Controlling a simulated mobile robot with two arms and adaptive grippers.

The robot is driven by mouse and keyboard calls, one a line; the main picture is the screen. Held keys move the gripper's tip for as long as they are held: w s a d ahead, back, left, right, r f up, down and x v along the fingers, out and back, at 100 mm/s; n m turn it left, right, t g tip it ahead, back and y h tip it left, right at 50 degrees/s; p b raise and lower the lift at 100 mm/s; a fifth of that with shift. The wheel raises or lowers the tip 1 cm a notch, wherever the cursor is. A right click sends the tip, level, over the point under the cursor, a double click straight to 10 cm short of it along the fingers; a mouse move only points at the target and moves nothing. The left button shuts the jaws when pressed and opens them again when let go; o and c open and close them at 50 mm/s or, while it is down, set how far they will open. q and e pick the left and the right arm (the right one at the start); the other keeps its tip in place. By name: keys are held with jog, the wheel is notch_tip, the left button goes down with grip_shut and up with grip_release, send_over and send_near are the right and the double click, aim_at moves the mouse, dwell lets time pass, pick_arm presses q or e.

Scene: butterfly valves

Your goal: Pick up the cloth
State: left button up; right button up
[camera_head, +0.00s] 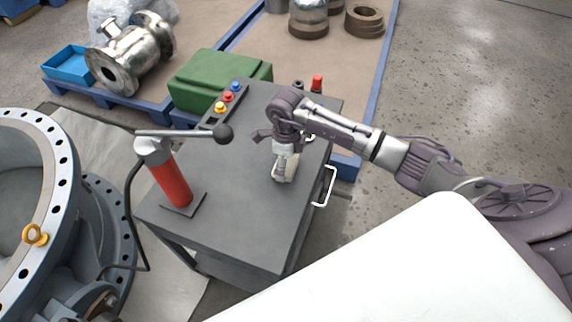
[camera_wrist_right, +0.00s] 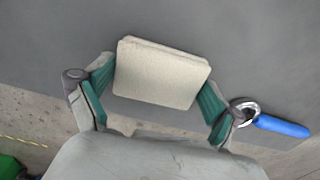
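The cloth (camera_wrist_right: 161,72) is a beige folded pad. In the right wrist view it sits between the green-padded fingers of my right gripper (camera_wrist_right: 158,82), and its two side edges meet the pads. The fingers stand far apart, at the cloth's width. In the head view my right gripper (camera_head: 285,172) points down near the right edge of the grey cart top (camera_head: 235,185). There the cloth shows only as a small pale patch between the fingers. Whether it touches the cart top is unclear. My left gripper is not in view.
A red cylinder with a ball-ended lever (camera_head: 172,180) stands at the cart's left. A button box (camera_head: 226,101) lies at the back left. A blue-handled item (camera_wrist_right: 280,126) lies beside the right finger. A large flanged valve (camera_head: 35,215) stands at the left. The cart's front is clear.

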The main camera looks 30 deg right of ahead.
aim_at(289, 164)
jog(key=c, duration=0.4)
jog(key=shift+r, duration=0.1)
jog(key=shift+r+p, duration=0.55)
jog(key=shift+r, duration=0.05)
jog(key=r+p, duration=0.1)
jog(key=r, duration=0.1)
jog(key=r+p, duration=0.2)
jog(key=shift+s+d, duration=0.2)
jog(key=shift+s, duration=0.2)
jog(key=shift+s+d+r+p, duration=0.55)
jog(key=shift+s+r+p, duration=0.4)
jog(key=shift+s+p, duration=0.6)
jog(key=shift+s+d+r+p, duration=0.55)
jog(key=shift+s+r+p, duration=0.5)
jog(key=shift+s, duration=0.85)
jog(key=shift+s+d+r+p, duration=0.55)
jog(key=shift+s+r+p, duration=0.25)
jog(key=shift+s+p, duration=0.85)
